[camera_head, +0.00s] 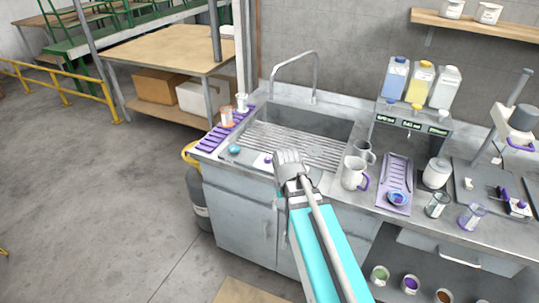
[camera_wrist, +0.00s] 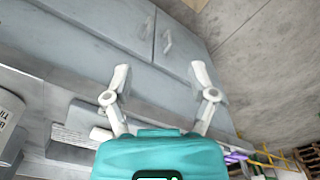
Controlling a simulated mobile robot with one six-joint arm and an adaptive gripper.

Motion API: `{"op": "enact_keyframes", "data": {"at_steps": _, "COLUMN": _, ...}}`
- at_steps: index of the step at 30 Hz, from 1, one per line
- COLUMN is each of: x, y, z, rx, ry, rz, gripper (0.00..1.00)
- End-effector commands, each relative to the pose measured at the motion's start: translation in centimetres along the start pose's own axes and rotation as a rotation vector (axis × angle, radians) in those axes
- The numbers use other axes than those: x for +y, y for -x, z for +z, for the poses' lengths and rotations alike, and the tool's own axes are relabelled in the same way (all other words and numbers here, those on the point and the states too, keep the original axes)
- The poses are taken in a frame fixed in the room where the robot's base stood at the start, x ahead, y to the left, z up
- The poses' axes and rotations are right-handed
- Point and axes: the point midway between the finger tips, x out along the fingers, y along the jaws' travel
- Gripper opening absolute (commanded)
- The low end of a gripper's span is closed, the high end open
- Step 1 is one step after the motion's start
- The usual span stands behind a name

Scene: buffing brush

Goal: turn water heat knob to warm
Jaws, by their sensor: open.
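The sink (camera_head: 300,127) is set into the metal counter, with a curved faucet (camera_head: 295,63) at its back and a ribbed drainboard in front. A small white and purple piece (camera_head: 264,160) on the sink's front ledge may be the water heat knob, but it is too small to tell and no warm mark is readable. My gripper (camera_head: 289,156) is just right of that piece in the head view, over the sink's front edge. In the wrist view my gripper (camera_wrist: 160,72) has its two fingers spread with nothing between them, facing the grey cabinet doors (camera_wrist: 110,28).
A teal round item (camera_head: 234,149) and a purple rack (camera_head: 212,139) are at the sink's left. Soap bottles (camera_head: 420,83) are behind. The floor at left is clear.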

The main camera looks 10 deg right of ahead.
Motion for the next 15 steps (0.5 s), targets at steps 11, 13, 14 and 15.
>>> {"op": "enact_keyframes", "data": {"at_steps": 11, "x": -0.2, "y": 7.9, "z": -14.3, "rx": 0.0, "ry": 0.121, "rz": 0.0, "gripper": 0.73}}
{"op": "enact_keyframes", "data": {"at_steps": 13, "x": -0.1, "y": 9.2, "z": -16.9, "rx": 0.0, "ry": 0.144, "rz": -0.001, "gripper": 0.73}}
{"op": "enact_keyframes", "data": {"at_steps": 14, "x": 0.0, "y": 9.7, "z": -17.9, "rx": 0.0, "ry": 0.153, "rz": -0.001, "gripper": 0.73}}
{"op": "enact_keyframes", "data": {"at_steps": 15, "x": 0.0, "y": 10.3, "z": -19.2, "rx": 0.0, "ry": 0.165, "rz": -0.001, "gripper": 0.73}}
